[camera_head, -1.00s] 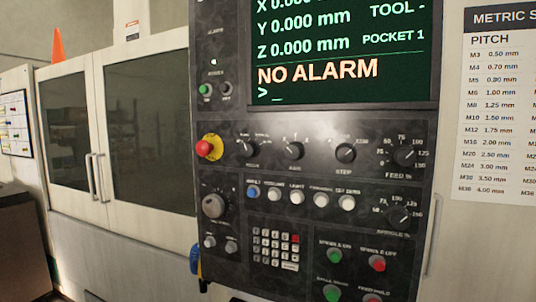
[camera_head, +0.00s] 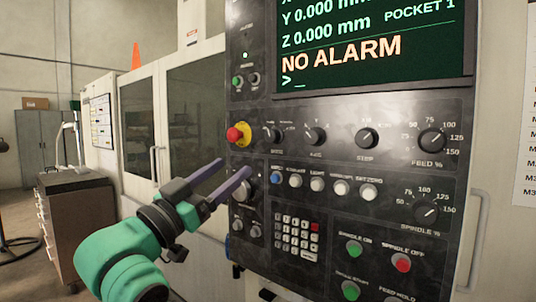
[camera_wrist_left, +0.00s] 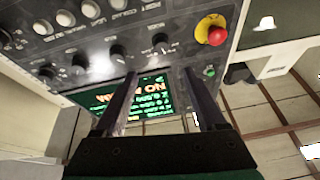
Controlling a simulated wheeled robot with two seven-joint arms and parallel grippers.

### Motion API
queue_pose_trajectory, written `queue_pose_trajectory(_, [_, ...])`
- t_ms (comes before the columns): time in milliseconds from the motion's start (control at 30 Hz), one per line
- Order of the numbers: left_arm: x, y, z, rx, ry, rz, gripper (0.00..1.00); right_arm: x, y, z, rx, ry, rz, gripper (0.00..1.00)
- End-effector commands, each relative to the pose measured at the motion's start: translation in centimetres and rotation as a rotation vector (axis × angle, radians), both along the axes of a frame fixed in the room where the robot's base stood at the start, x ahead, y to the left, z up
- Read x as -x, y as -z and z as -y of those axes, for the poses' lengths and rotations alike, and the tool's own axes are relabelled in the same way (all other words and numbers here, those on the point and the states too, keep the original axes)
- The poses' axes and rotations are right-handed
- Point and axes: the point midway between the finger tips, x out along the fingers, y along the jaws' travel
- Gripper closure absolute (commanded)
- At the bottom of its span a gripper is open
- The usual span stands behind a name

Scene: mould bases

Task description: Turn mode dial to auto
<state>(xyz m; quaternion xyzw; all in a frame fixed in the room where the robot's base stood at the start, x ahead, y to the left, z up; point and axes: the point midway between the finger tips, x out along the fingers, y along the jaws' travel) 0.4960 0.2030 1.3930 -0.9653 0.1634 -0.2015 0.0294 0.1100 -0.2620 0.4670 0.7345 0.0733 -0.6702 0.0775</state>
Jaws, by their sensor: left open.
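The mode dial (camera_head: 272,134) is a dark round knob at the left end of the panel's upper knob row, right of the red emergency stop (camera_head: 235,134). Its small labels are too blurred to read, and I cannot tell its setting. In the left wrist view the mode dial (camera_wrist_left: 160,43) shows beyond the fingertips, beside the red button (camera_wrist_left: 212,30). My left gripper (camera_head: 235,167) is open and empty, with its fingers pointing up and right at the panel. In the head view its tips appear below and left of the dial, apart from it. My right gripper is not in view.
The control panel (camera_head: 345,187) carries more knobs, coloured buttons, a keypad (camera_head: 297,238) and a screen (camera_head: 375,45) reading NO ALARM. A grey handwheel (camera_head: 243,190) is partly behind my left fingers. A drawer cabinet (camera_head: 85,215) stands at left.

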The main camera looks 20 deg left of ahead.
Motion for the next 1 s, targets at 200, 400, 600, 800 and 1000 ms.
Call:
queue_pose_trajectory(200, [-2.9, -2.2, 1.2, 0.002, 0.004, 0.002, 0.27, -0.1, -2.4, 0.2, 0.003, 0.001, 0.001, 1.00])
queue_pose_trajectory(400, [-7.7, -4.4, 3.1, 0.002, 0.005, 0.001, 0.27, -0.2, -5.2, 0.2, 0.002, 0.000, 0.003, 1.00])
queue_pose_trajectory(600, [-11.4, -5.7, 4.4, 0.001, 0.003, 0.000, 0.27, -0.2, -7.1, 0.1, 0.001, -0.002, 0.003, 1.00])
queue_pose_trajectory(800, [-12.4, -5.7, 4.8, -0.001, 0.001, 0.002, 0.27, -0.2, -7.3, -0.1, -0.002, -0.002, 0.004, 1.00])
queue_pose_trajectory(1000, [-12.3, -5.6, 4.8, 0.000, 0.001, 0.003, 0.42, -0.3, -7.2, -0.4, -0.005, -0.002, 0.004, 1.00])
